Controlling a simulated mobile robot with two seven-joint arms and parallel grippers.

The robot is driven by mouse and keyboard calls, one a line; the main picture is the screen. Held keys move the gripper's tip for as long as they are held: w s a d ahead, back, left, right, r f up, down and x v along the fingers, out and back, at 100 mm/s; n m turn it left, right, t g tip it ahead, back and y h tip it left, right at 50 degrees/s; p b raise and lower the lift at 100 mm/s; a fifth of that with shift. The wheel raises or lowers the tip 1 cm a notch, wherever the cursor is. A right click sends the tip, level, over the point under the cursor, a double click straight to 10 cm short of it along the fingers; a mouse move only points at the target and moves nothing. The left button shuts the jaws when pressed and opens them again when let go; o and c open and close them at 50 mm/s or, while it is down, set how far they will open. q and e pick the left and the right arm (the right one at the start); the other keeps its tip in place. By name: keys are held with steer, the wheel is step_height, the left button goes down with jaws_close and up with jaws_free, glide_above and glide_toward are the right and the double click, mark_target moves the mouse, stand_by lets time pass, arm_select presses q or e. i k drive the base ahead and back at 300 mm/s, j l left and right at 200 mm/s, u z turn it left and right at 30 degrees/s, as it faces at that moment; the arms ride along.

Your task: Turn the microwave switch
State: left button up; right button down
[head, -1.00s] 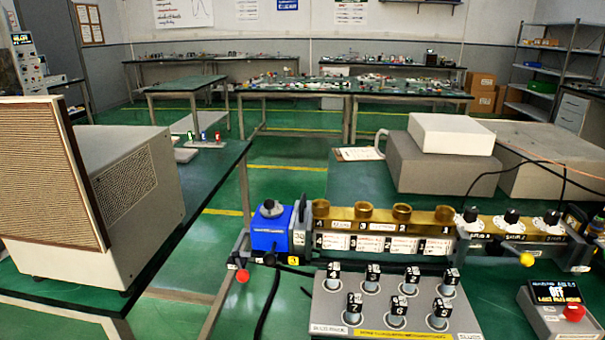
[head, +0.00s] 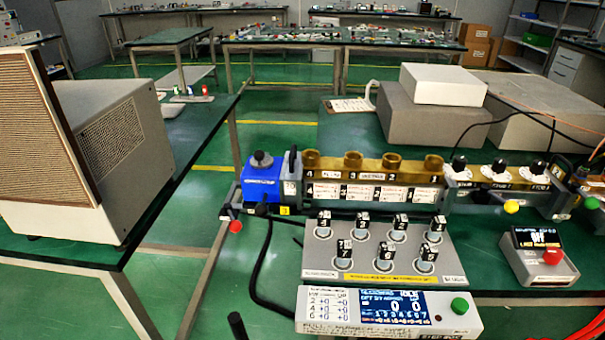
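Which part is the microwave switch is not plainly marked. A brass-topped bench assembly (head: 331,165) lies along the green table, with a blue block (head: 262,181) bearing a dark knob at its left end. Several black-topped dials (head: 497,166) stand at its right. In front is a grey panel (head: 318,262) with several numbered black-and-white knobs. A small control box (head: 541,270) has a dark display reading OFF and a red button (head: 552,257). A white display unit (head: 341,315) with a blue screen and a green button (head: 459,306) sits nearest. Neither gripper is in view.
A large beige cabinet (head: 134,150) stands on the left table. Grey boxes (head: 425,119) with a white box (head: 443,84) on top stand at the back right. Black cables hang by the panel. A green-floored gap (head: 205,225) separates the two tables.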

mark_target(553, 256)
steer(key=z, duration=1.2)
steer(key=l, duration=0.1)
